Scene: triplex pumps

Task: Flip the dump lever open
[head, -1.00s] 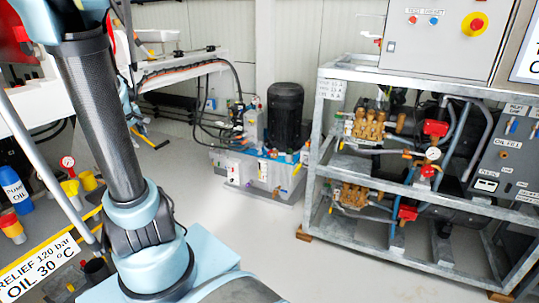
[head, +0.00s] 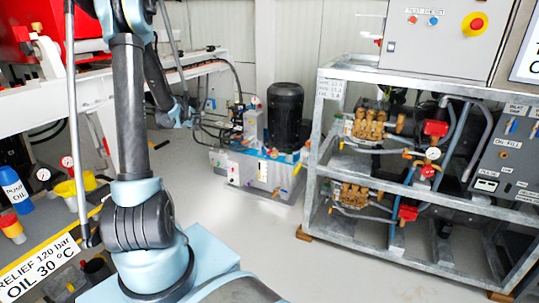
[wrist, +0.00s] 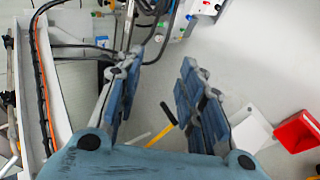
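I cannot pick out the dump lever for certain. The hydraulic power unit (head: 240,172) with a black motor (head: 285,115) stands on the floor at the head view's centre. In the wrist view, part of what looks like this unit shows at the top edge (wrist: 192,14), beyond my fingertips. My gripper (wrist: 158,75) is open and empty, its fingers wide apart. In the head view its end is left of the unit, apart from it.
A steel frame (head: 318,150) with brass pumps stands at the right. A white beam with hoses (head: 185,72) runs along the left back. A yellow bar (wrist: 160,135) and a red tray (wrist: 300,131) lie below my gripper in the wrist view. Floor before the unit is clear.

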